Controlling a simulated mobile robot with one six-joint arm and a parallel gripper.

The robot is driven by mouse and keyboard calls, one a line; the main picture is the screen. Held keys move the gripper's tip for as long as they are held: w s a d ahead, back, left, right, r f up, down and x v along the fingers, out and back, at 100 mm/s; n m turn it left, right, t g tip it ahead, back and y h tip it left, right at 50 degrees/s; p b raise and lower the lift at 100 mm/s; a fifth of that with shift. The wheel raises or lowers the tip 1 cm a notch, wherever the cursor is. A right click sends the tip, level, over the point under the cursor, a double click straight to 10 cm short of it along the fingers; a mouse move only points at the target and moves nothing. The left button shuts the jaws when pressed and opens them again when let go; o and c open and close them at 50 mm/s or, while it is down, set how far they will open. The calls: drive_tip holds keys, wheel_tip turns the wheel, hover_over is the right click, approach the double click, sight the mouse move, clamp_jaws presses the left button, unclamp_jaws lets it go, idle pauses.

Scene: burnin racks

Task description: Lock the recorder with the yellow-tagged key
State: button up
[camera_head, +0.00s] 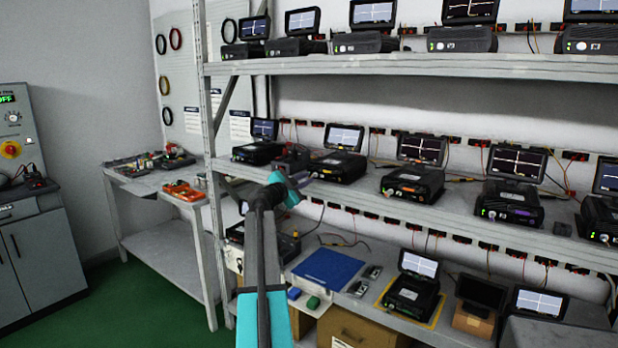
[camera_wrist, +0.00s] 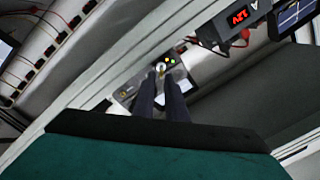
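My gripper (camera_head: 300,180) is at the front edge of the middle shelf, by the left recorders. In the wrist view its two dark fingers (camera_wrist: 162,76) point at a small grey panel with green and yellow lights (camera_wrist: 171,60). A small silver and yellowish round thing (camera_wrist: 160,67) shows at the fingertips; I cannot tell whether it is a lock or a held key. A black recorder with a raised screen (camera_head: 340,168) stands just beyond my gripper, and another (camera_head: 258,152) to its left. I cannot make out a yellow-tagged key.
More recorders (camera_head: 413,183) line the middle and top shelves. The lower shelf holds a blue mat (camera_head: 327,268) and a recorder in a yellow outline (camera_head: 411,298). A cluttered bench (camera_head: 133,178) stands left.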

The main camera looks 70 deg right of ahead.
drive_tip(key=shift+x, duration=0.75)
